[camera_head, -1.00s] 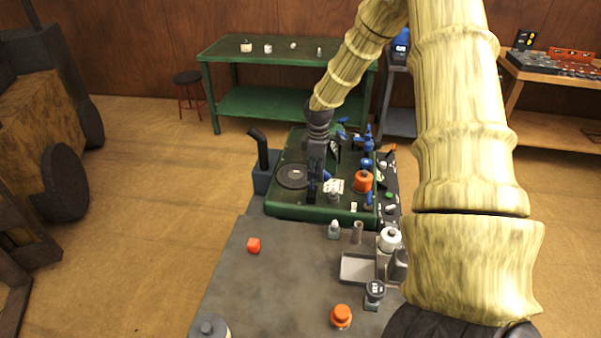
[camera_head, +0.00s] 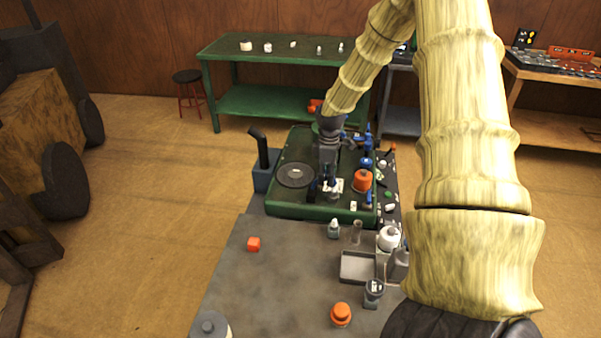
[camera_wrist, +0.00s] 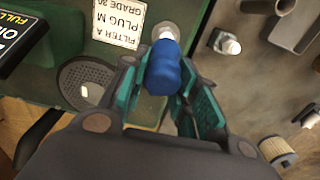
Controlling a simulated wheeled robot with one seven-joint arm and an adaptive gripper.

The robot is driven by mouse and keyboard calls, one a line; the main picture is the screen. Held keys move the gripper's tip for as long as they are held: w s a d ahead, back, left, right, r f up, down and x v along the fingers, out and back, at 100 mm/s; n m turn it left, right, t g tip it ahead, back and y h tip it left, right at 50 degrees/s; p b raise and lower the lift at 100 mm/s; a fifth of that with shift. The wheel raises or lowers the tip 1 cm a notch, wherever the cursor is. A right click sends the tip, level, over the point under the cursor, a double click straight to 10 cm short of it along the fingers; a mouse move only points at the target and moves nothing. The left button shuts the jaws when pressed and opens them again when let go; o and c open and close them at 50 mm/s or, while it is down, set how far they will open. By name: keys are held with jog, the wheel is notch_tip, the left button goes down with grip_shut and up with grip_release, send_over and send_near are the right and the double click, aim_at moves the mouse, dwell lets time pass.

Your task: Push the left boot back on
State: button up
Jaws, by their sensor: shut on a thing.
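The blue boot (camera_wrist: 163,72) is between the teal fingers of my gripper (camera_wrist: 157,84), which is shut on it, in the wrist view. The boot's far end lines up with a pale metal plug (camera_wrist: 166,32) and overlaps it in the picture. I cannot tell how far the boot sits over it. In the head view my gripper (camera_head: 329,184) is low over the green mower deck (camera_head: 285,208), right of the round dark grille (camera_head: 295,175). The boot is mostly hidden there by the fingers.
A printed white card (camera_wrist: 118,22) lies beside the plug. An orange cap (camera_head: 362,180) and several blue parts stand close right of my gripper. A grey tray (camera_head: 357,268), bottles and an orange knob (camera_head: 341,314) are on the grey bench (camera_head: 280,285).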

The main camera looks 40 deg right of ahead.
aim_at(334, 186)
jog(key=shift+s+d+f, duration=0.35)
jog(key=shift+s+d, duration=0.05)
jog(key=shift+d, duration=0.05)
jog(key=shift+f, duration=0.1)
jog(key=shift+s+d+f, duration=0.4)
jog(key=shift+s+f, duration=0.25)
jog(key=shift+f, duration=0.2)
jog(key=shift+c, duration=0.2)
jog(key=o, duration=0.7)
jog(key=shift+d+f, duration=0.1)
jog(key=shift+d, duration=0.05)
jog(key=shift+o, duration=0.3)
